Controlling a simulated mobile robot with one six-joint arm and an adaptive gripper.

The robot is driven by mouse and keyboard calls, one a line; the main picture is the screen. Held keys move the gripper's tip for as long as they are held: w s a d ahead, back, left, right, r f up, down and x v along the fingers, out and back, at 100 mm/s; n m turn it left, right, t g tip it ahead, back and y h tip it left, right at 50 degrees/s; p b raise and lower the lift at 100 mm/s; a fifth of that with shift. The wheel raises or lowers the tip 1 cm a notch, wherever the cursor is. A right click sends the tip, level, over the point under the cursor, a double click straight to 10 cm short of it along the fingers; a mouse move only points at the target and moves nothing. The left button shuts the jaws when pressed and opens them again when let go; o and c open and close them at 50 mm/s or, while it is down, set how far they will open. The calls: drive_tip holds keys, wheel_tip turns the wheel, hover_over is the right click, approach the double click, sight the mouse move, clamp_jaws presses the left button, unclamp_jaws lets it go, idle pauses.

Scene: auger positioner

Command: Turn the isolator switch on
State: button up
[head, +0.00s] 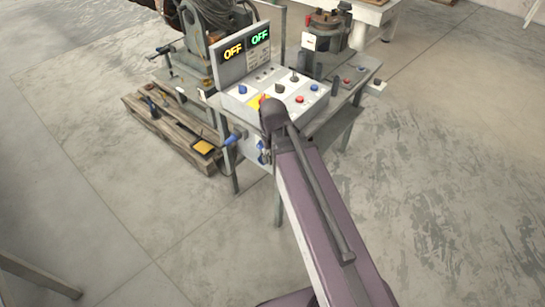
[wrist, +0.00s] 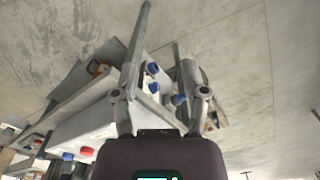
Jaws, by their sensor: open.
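The control panel (head: 290,82) has a sloped top with several knobs and buttons and a display (head: 247,50) with two OFF readings, one yellow and one green. A small yellow and red piece (head: 263,99), possibly the isolator switch, shows at the panel's near edge, partly hidden by my arm. My gripper (wrist: 165,75) is open in the wrist view, its two fingers apart with no held object visible. Blue knobs (wrist: 153,68) on the stand show between and behind the fingers. In the head view my arm hides the gripper in front of the panel.
A blue handle (head: 231,139) sticks out at the stand's left side. A wooden pallet (head: 175,134) with machinery stands to the left. Another machine (head: 326,40) is behind the panel. The floor (head: 440,170) to the right is clear.

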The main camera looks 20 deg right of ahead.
drive_tip(key=shift+s+a, duration=0.1)
drive_tip(key=shift+s, duration=0.95)
drive_tip(key=shift+s, duration=0.15)
